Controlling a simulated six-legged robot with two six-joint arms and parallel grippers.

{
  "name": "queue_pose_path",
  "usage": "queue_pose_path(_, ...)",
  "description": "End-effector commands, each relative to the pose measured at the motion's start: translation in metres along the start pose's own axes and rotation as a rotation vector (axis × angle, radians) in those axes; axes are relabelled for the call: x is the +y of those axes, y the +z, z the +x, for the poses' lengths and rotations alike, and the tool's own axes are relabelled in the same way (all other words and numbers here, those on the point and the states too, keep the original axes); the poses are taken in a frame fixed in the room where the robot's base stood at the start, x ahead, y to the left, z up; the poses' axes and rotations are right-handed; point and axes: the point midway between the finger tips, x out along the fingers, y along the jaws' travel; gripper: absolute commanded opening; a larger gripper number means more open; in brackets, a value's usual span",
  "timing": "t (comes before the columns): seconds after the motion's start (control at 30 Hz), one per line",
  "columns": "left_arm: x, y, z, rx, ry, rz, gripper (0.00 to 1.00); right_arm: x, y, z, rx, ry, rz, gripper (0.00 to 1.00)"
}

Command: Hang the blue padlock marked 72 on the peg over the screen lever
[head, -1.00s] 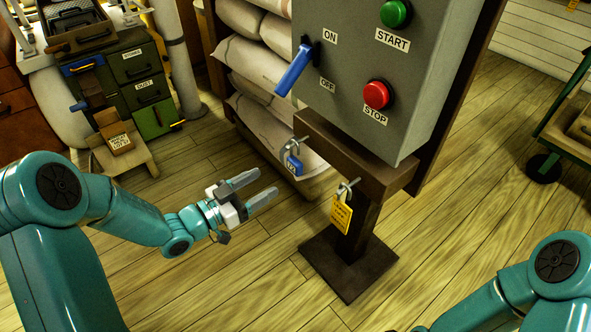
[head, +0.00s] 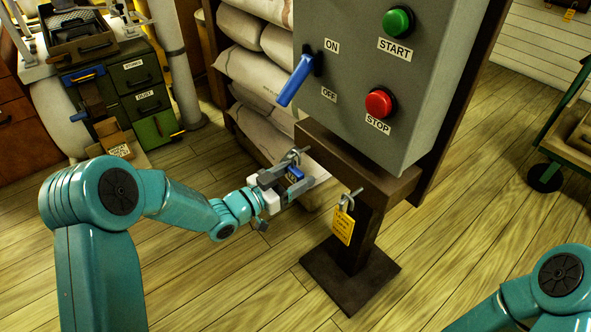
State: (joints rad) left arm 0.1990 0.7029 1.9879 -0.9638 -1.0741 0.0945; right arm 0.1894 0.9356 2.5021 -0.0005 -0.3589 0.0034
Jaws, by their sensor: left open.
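The blue padlock (head: 295,174) hangs by its shackle from a peg at the left end of the wooden crossbar (head: 345,165), under the grey control box. Its marking is too small to read. My left gripper (head: 297,180) is open, with its fingers at either side of the padlock's body. I cannot tell whether they touch it. A blue lever (head: 296,80) on the box sits between the ON and OFF labels. I cannot make out which lever is the screen lever or see an empty peg over one. My right gripper is out of view.
A yellow padlock or tag (head: 344,224) hangs from the crossbar's right peg. The control box (head: 350,100) has green and red buttons. Stacked sacks (head: 250,85) stand behind. A green drawer cabinet (head: 140,80) is at back left, a green cart (head: 565,135) at right. Floor between is clear.

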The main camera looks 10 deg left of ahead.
Motion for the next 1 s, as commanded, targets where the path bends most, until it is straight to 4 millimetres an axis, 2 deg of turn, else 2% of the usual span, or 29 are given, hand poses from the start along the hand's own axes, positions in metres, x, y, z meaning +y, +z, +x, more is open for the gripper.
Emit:
queue_pose_path(0.07,0.000,0.000,0.000,0.000,0.000,0.000,0.64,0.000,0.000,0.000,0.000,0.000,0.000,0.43)
queue_pose_path(0.1,0.000,0.000,0.000,0.000,0.000,0.000,0.61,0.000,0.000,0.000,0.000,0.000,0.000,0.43)
queue_pose_path(0.17,0.000,0.000,0.000,0.000,0.000,0.000,0.41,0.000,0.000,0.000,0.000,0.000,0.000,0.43)
queue_pose_path(0.2,0.000,0.000,0.000,0.000,0.000,0.000,0.28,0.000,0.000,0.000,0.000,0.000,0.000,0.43)
queue_pose_path(0.23,0.000,0.000,0.000,0.000,0.000,0.000,0.24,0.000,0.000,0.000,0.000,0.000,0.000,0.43)
queue_pose_path(1.0,0.000,-0.017,0.000,0.000,0.000,0.001,0.24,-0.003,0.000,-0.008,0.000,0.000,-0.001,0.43)
